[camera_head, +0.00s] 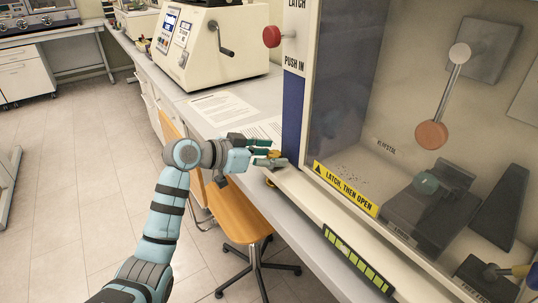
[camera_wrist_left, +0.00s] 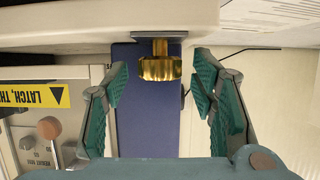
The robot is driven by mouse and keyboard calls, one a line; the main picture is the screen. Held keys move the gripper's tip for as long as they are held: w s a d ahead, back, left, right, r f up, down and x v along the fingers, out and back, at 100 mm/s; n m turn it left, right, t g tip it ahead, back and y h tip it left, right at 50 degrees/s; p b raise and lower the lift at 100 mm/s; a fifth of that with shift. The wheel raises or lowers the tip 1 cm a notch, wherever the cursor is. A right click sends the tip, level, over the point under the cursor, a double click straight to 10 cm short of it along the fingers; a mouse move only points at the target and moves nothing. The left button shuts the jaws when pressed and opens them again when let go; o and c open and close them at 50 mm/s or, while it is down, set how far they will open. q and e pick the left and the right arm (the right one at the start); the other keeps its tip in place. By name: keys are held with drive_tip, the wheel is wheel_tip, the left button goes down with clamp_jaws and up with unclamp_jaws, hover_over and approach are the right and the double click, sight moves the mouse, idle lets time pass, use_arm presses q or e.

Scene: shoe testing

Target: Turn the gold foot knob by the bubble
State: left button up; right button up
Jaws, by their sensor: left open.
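The gold foot knob (camera_wrist_left: 160,68) hangs on a short stem from a grey plate in the left wrist view. It has a ridged rim. My left gripper (camera_wrist_left: 158,86) is open, with one green-padded finger on each side of the knob and a gap on both sides. In the head view a bit of gold (camera_head: 274,154) shows at the fingertips of my left gripper (camera_head: 268,152), beside the cabinet's near left corner. The gripper hides part of that corner. I cannot make out a bubble for certain. My right gripper is not in view.
The glass-fronted cabinet (camera_head: 346,190) with its yellow latch label stands on the bench at right. A red-knobbed latch (camera_head: 271,37) sticks out at its upper left. A cream machine with a crank (camera_head: 212,48) and papers (camera_head: 223,106) lie behind. An orange chair (camera_head: 240,215) stands below.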

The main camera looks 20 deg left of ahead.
use_arm(q)
drive_tip(key=c, duration=1.1)
drive_tip(key=shift+w+a+f+m+g+h+b, duration=0.1)
drive_tip(key=shift+m+g+h+b, duration=0.3)
drive_tip(key=shift+m+g+h, duration=0.15)
drive_tip(key=shift+w+a+m+g+h+b, duration=0.1)
drive_tip(key=shift+m+g+h+b, duration=0.3)
drive_tip(key=shift+m+g, duration=0.2)
drive_tip(key=shift+c, duration=0.2)
drive_tip(key=shift+m+g+h, duration=0.25)
drive_tip(key=shift+m+h, duration=0.1)
drive_tip(key=shift+m, duration=0.1)
drive_tip(key=o, duration=1.1)
drive_tip(key=shift+o, duration=0.2)
